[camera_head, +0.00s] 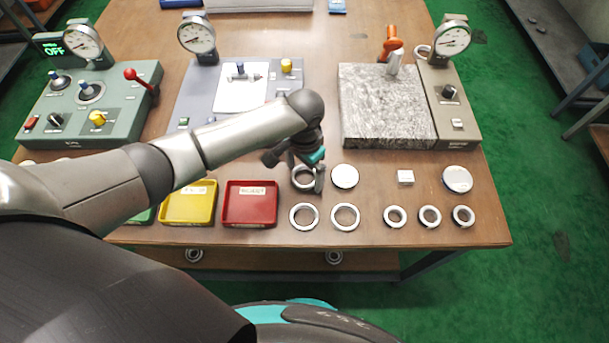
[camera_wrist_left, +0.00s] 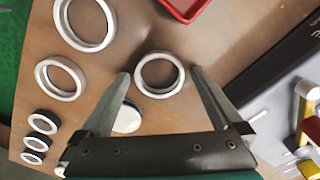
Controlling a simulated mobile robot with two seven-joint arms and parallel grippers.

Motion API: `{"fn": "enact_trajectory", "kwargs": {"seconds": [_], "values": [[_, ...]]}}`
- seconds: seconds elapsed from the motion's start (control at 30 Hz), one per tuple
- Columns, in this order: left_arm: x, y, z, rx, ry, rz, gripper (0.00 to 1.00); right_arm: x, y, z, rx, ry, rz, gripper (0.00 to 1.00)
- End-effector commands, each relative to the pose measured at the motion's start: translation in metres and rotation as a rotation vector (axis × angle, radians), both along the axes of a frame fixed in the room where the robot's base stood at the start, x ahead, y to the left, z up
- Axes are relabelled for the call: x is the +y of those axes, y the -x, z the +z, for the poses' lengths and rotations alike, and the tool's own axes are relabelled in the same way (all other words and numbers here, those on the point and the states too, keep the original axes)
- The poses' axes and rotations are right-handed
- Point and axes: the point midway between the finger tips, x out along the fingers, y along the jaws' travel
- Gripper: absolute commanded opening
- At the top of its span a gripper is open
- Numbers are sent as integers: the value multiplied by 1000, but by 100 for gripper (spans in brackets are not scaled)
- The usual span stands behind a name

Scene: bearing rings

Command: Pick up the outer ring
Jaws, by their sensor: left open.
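A large silver ring (camera_head: 299,188), which looks like an outer ring, lies flat on the wooden table right of the red tray. My left gripper (camera_head: 297,172) is over this ring, its fingers partly covering it in the head view. In the left wrist view the ring (camera_wrist_left: 160,93) shows whole between the two spread fingertips of my left gripper (camera_wrist_left: 160,74). The gripper is open and empty; whether the fingers touch the ring I cannot tell. Two similar large rings, one on the left (camera_head: 303,228) and one on the right (camera_head: 345,228), lie nearer the table's front edge. My right gripper is not in view.
A white disc (camera_head: 344,176) lies close right of the ring. Small rings (camera_head: 430,224), a white block (camera_head: 405,177) and another disc (camera_head: 457,179) lie farther right. Red (camera_head: 250,221) and yellow (camera_head: 187,219) trays stand left. A granite block (camera_head: 385,105) and gauge panels stand behind.

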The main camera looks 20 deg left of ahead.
Motion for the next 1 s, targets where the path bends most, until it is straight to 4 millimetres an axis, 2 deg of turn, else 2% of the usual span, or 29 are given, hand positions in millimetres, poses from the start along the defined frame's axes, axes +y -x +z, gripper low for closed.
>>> {"fn": "enact_trajectory", "kwargs": {"seconds": [0.07, 0.77, 1.0], "values": [[0, 0, 0, 0, 0, 0, 96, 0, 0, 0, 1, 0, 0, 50], [0, 0, 1, 0, 0, 0, 17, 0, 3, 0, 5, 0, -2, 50], [0, 0, 1, -1, 0, 0, 16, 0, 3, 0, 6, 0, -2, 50]]}}
